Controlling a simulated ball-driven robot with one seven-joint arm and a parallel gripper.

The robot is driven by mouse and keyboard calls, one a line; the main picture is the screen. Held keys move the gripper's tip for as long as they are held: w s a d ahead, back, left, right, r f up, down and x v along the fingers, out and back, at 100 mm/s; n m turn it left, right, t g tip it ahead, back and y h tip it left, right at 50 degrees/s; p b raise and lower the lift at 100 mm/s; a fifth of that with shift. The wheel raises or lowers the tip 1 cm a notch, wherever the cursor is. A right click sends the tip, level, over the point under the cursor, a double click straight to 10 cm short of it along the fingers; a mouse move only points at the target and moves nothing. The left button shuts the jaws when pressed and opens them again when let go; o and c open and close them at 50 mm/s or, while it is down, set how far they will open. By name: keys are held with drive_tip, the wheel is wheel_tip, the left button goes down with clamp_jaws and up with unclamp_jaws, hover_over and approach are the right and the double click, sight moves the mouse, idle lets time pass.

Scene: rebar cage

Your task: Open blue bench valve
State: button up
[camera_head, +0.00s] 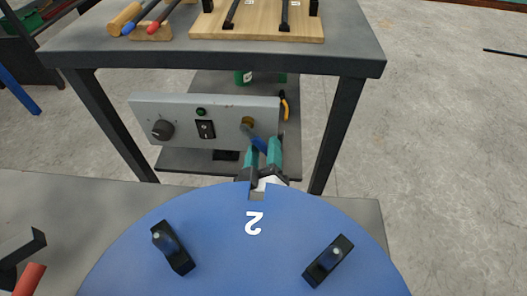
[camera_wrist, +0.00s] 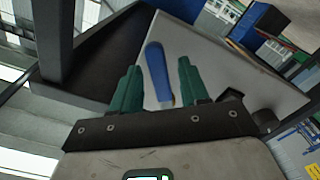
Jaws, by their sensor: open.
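The blue bench valve handle (camera_head: 256,140) is a short lever on a brass fitting (camera_head: 247,122). It sits at the right end of the front of a grey panel box under the bench. In the head view it slants down and right from the fitting. My gripper (camera_head: 264,144) has teal fingers and is at the handle, open. In the wrist view the blue handle (camera_wrist: 156,72) lies between the two separated fingers of my gripper (camera_wrist: 159,66), with visible gaps on both sides. I see no contact. The handle's lower end is partly hidden by a finger in the head view.
The grey panel (camera_head: 180,112) also carries a black knob (camera_head: 162,130), a black switch (camera_head: 205,129) and a green button (camera_head: 201,112). The dark bench top (camera_head: 120,45) overhangs above, and a bench leg (camera_head: 338,135) stands to the right. Open concrete floor lies farther right.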

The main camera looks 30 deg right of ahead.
drive_tip(key=shift+c, duration=0.2)
clamp_jaws()
idle(0.4)
